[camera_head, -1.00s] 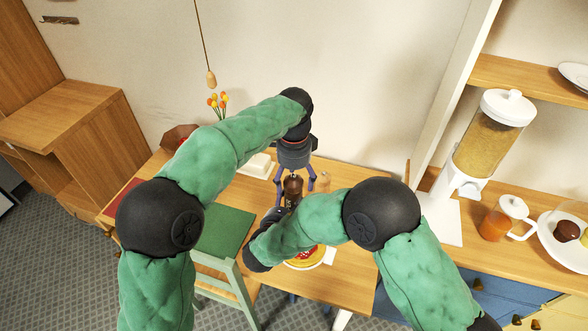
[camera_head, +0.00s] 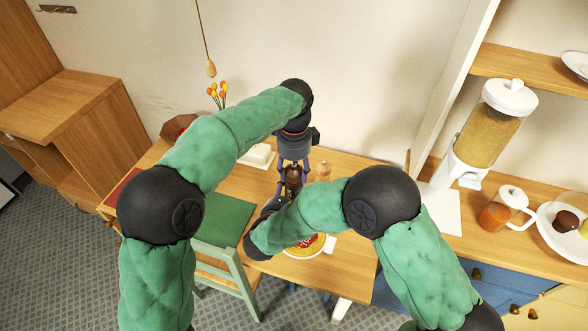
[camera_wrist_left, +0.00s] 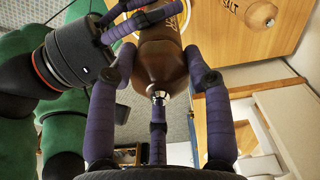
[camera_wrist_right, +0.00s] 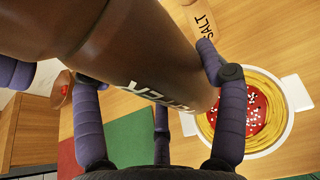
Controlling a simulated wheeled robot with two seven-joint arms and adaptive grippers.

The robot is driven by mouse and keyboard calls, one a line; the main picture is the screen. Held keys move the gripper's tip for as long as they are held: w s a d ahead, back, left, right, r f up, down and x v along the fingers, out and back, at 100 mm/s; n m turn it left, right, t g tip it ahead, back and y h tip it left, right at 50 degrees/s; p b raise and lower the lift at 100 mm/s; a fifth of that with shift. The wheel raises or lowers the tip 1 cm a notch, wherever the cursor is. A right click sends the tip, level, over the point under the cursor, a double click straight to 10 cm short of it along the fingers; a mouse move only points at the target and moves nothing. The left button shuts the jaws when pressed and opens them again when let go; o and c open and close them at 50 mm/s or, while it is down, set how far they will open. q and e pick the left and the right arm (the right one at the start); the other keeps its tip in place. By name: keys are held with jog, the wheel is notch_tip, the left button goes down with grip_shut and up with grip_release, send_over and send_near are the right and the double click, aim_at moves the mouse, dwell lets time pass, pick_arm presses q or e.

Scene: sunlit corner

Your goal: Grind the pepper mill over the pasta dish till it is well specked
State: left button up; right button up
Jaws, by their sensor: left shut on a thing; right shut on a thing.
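The brown pepper mill (camera_head: 293,186) is held up near the pasta dish (camera_head: 318,246), partly hidden by my right arm. My left gripper (camera_head: 293,172) is shut around the mill's top; its fingers also circle the top in the left wrist view (camera_wrist_left: 160,80). My right gripper (camera_wrist_right: 150,85) is shut around the mill's lettered body. In the right wrist view, the mill's lower end overlaps the left rim of the white pasta dish (camera_wrist_right: 287,135). The dish holds yellow pasta and red sauce (camera_wrist_right: 243,112) with pale bits; I cannot make out dark specks.
A pale wooden salt mill (camera_head: 322,172) stands on the table just behind. A white butter dish (camera_head: 258,156) and flowers (camera_head: 217,94) are further back left. A sideboard with a jug (camera_head: 505,208) is right.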

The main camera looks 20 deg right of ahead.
pick_arm(q)
jog(key=m, duration=0.4)
jog(key=shift+d, duration=0.15)
pick_arm(e)
jog(key=shift+a+r, duration=0.1)
pick_arm(q)
jog(key=m, duration=0.4)
jog(key=shift+m, duration=0.3)
jog(key=m, duration=0.8)
pick_arm(e)
jog(key=shift+w, duration=0.1)
pick_arm(q)
jog(key=o, duration=1.2)
jog(key=shift+o, duration=0.2)
